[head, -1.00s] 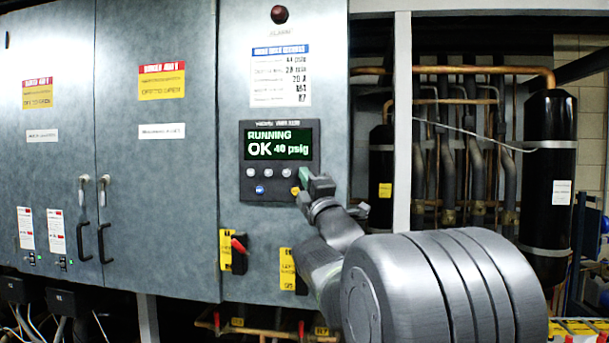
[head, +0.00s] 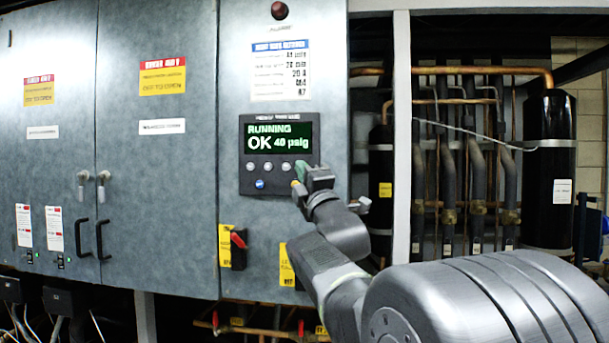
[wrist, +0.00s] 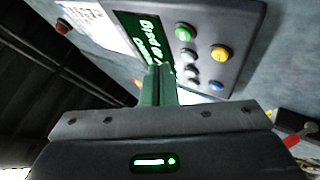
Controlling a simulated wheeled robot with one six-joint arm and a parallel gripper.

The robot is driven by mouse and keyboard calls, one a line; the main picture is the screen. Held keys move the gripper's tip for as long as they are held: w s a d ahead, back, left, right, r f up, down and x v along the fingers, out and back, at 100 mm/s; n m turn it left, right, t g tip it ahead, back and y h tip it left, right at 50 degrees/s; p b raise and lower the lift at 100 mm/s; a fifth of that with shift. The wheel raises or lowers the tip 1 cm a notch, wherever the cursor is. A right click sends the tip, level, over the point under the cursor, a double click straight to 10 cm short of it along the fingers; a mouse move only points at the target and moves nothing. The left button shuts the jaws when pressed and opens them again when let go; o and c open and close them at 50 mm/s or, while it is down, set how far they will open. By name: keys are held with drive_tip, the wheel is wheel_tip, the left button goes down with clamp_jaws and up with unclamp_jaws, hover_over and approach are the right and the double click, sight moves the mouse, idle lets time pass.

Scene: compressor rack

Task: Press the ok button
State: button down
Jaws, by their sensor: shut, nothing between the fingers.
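The control panel (head: 242,172) is on the grey cabinet door, its lit screen (head: 279,137) reading "RUNNING OK 40 psig". Below the screen are grey buttons (head: 267,167) and a blue button (head: 259,184). My gripper (head: 299,170) is shut and empty at the panel's lower right, hiding part of the buttons. In the wrist view, its green fingers (wrist: 160,82) point at the panel and overlap the screen. A green button (wrist: 183,33), a yellow button (wrist: 220,54) and the blue button (wrist: 218,86) show beside them. I cannot read button labels or tell whether the fingertips touch the panel.
A red-handled switch (head: 238,242) is on the cabinet below the panel. A red lamp (head: 279,10) is above it. A white post (head: 402,140), copper pipes and a black cylinder (head: 549,165) stand to the right. Door handles (head: 103,240) project at the left.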

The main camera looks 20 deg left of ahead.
drive_tip(key=shift+s+d+b, duration=0.15)
drive_tip(key=shift+s+b, duration=0.2)
drive_tip(key=shift+s, duration=0.25)
drive_tip(key=shift+s+d+b, duration=0.15)
drive_tip(key=shift+s+b, duration=0.15)
drive_tip(key=shift+s, duration=0.3)
drive_tip(key=p, duration=0.2)
drive_tip(key=w+p, duration=0.1)
drive_tip(key=p, duration=0.2)
drive_tip(key=shift+w+a+r+p, duration=0.1)
drive_tip(key=shift+a+r+p, duration=0.1)
drive_tip(key=shift+r+p, duration=0.1)
drive_tip(key=shift+p, duration=0.85)
